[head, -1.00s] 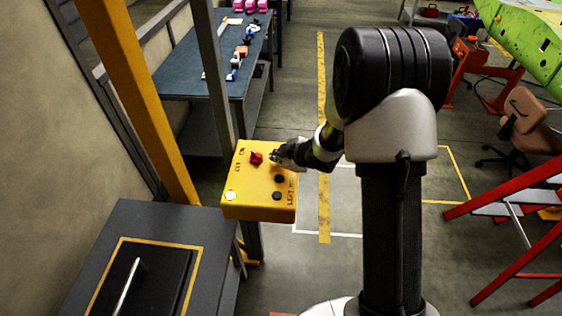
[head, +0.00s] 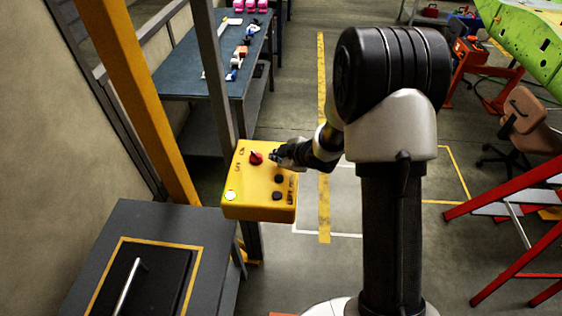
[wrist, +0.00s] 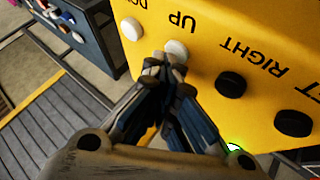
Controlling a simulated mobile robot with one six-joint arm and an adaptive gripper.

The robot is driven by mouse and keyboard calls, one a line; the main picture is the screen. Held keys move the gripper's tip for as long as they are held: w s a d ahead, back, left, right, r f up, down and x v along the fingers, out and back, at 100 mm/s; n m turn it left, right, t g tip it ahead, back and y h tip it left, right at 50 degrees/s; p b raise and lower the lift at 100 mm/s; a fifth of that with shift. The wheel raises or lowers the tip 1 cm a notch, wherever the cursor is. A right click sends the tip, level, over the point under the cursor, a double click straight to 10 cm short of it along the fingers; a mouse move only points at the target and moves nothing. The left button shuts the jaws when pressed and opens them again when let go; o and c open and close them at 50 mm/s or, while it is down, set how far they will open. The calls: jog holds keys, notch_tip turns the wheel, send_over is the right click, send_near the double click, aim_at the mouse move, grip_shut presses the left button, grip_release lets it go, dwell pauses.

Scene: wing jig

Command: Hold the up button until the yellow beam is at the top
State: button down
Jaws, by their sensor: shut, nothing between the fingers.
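The yellow control box (head: 245,205) hangs beside a grey post in the head view and fills much of the wrist view (wrist: 215,30). The white up button (wrist: 177,49), under the word UP, shows just beyond my fingertips. My gripper (wrist: 166,68) is shut and empty, its tips at the button's near edge; I cannot tell if they touch it. In the head view, my gripper (head: 276,156) is at the box's upper right and hides that button. A slanted yellow post (head: 131,100) stands at left; I cannot tell whether it belongs to the beam.
Another white button (wrist: 131,29) and black right (wrist: 231,84) and left (wrist: 294,123) buttons share the panel. A red knob (head: 256,158) is close left of my gripper. A dark cabinet (head: 215,232) stands below left; a blue-topped bench (head: 190,70) is behind. Floor at right of the box is open.

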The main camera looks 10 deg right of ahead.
aim_at(279, 164)
jog(key=shift+r, duration=0.1)
dwell(0.5)
jog(key=shift+r+p, duration=0.8)
jog(key=shift+p, duration=0.05)
notch_tip(279, 164, up, 5)
jog(key=p, duration=0.4)
jog(key=shift+p, duration=0.3)
